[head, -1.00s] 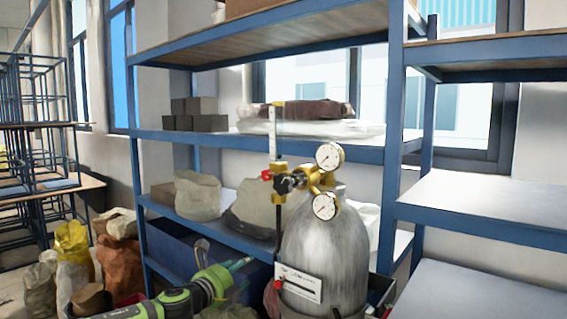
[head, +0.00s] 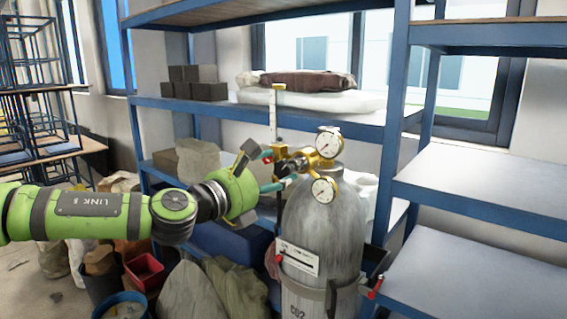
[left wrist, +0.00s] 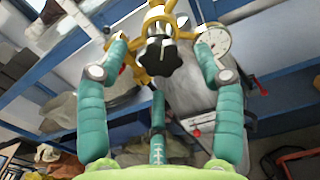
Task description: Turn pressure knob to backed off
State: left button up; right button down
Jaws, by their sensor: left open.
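The black lobed pressure knob (left wrist: 158,57) sits on the front of a brass regulator (head: 318,164) on top of a grey gas cylinder (head: 318,235). In the head view the knob (head: 291,167) is partly covered by my gripper. My left gripper (head: 276,170) is open, its teal fingers pointing at the regulator. In the left wrist view the knob shows between the two fingertips of the left gripper (left wrist: 161,52), with a gap on each side. I cannot tell how deep it lies between them. My right gripper is not in view.
Two round gauges, upper (head: 329,142) and lower (head: 324,189), sit close right of the knob. A pale upright tube (head: 274,110) rises just left of it. Blue shelving (head: 250,110) stands behind. Sacks (head: 190,292) and a red bin (head: 144,271) lie below my arm.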

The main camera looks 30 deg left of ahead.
aim_at(281, 169)
pick_arm(q)
jog(key=shift+w+d+p, duration=0.15)
jog(key=shift+w+p, duration=0.4)
jog(key=shift+w, duration=1.45)
jog(key=c, duration=1.1)
